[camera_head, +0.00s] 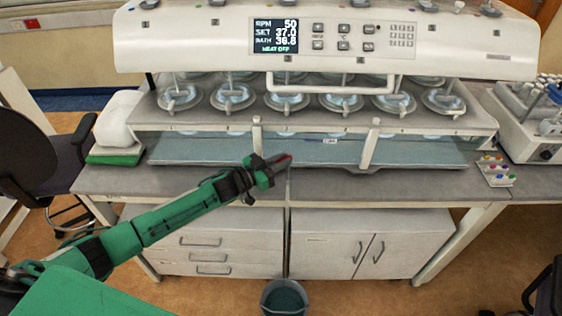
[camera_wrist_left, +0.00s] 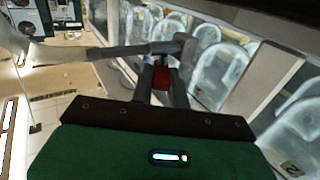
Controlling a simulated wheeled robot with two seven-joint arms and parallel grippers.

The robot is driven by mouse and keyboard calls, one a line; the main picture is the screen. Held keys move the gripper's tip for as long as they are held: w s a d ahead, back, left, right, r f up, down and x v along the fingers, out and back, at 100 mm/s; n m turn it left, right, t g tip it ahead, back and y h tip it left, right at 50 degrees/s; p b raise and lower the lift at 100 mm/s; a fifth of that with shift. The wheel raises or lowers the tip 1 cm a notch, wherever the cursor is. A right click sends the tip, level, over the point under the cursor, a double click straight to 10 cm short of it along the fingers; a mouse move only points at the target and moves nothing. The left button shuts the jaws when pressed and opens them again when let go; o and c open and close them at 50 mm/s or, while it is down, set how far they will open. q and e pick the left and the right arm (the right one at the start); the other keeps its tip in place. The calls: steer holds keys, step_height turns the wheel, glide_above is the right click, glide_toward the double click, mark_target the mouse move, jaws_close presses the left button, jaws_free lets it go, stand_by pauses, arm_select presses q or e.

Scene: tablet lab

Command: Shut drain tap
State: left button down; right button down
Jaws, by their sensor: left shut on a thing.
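The drain tap's red handle (camera_head: 284,158) shows at the front of the dissolution bath, low and near the middle of the bench edge. My left gripper (camera_head: 273,167) reaches it from the left, and its jaws are shut on the red handle. In the left wrist view the red handle (camera_wrist_left: 161,77) sits between the fingers of the gripper (camera_wrist_left: 158,85), with a grey pipe (camera_wrist_left: 125,50) just beyond. The tap body is largely hidden by the fingers. A bucket (camera_head: 284,297) stands on the floor below. I cannot tell whether water is running. My right gripper is out of view.
The bath (camera_head: 400,153) carries a row of vessels under a white head unit (camera_head: 200,45), whose display (camera_head: 276,36) reads HEAT OFF. Drawers (camera_head: 205,240) and a cupboard (camera_head: 335,258) stand under the bench. A chair (camera_head: 35,150) is at the left.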

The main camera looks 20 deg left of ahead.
arm_select(q)
steer(key=shift+a+m+g+h, duration=0.1)
steer(key=shift+m+g+h, duration=0.3)
steer(key=c, duration=1.4)
jaws_free()
steer(key=shift+o, duration=0.2)
steer(key=shift+s+a, duration=0.2)
steer(key=shift+a, duration=0.05)
steer(key=b+v, duration=0.4)
steer(key=v, duration=0.9)
